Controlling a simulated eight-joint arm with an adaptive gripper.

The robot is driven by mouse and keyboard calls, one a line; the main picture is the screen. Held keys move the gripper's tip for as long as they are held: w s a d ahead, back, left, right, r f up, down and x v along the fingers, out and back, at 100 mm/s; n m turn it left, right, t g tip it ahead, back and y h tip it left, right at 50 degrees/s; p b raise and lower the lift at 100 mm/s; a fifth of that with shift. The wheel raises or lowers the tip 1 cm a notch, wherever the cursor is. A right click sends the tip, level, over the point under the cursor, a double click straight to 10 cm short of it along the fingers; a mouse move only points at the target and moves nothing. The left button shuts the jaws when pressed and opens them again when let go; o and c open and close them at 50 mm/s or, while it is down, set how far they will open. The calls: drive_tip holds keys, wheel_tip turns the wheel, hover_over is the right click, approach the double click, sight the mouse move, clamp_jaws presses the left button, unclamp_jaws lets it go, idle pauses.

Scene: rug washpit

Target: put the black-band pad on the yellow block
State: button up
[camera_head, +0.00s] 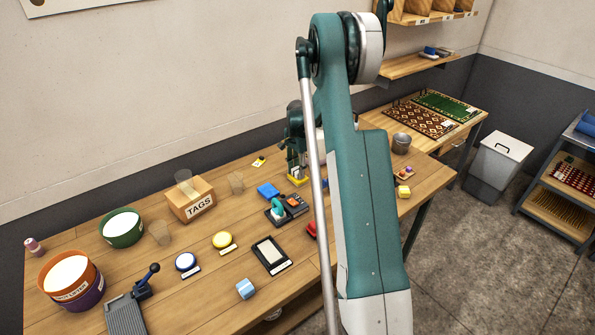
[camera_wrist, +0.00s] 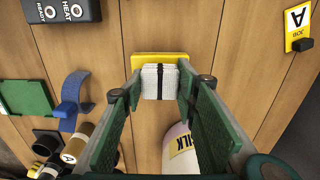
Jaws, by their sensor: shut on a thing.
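The black-band pad (camera_wrist: 150,82), a white ribbed pad with a dark band round its middle, is between my fingertips in the wrist view. My gripper (camera_wrist: 160,92) is shut on it, one green-padded finger at each side. The yellow block (camera_wrist: 142,60) lies just beyond the pad, which covers part of it. I cannot tell whether the pad touches the block. In the head view my gripper (camera_head: 296,164) is low over the table, right above the yellow block (camera_head: 299,181). The pad is not clear there, and my arm hides part of the area.
A milk bottle (camera_wrist: 183,150) stands close below the fingers in the wrist view. A dark heat box (camera_wrist: 65,10), a blue curved piece (camera_wrist: 72,100) and a green block (camera_wrist: 25,97) are to the left. A yellow card (camera_wrist: 298,25) is at upper right. Bare wood lies between.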

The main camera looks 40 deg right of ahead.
sight(297, 169)
drive_tip(key=shift+f, duration=0.2)
drive_tip(key=o, duration=0.8)
drive_tip(key=shift+c, duration=0.2)
drive_tip(key=shift+r, duration=0.15)
wheel_tip(297, 169, up, 12)
idle(0.5)
drive_tip(key=shift+r, duration=0.1)
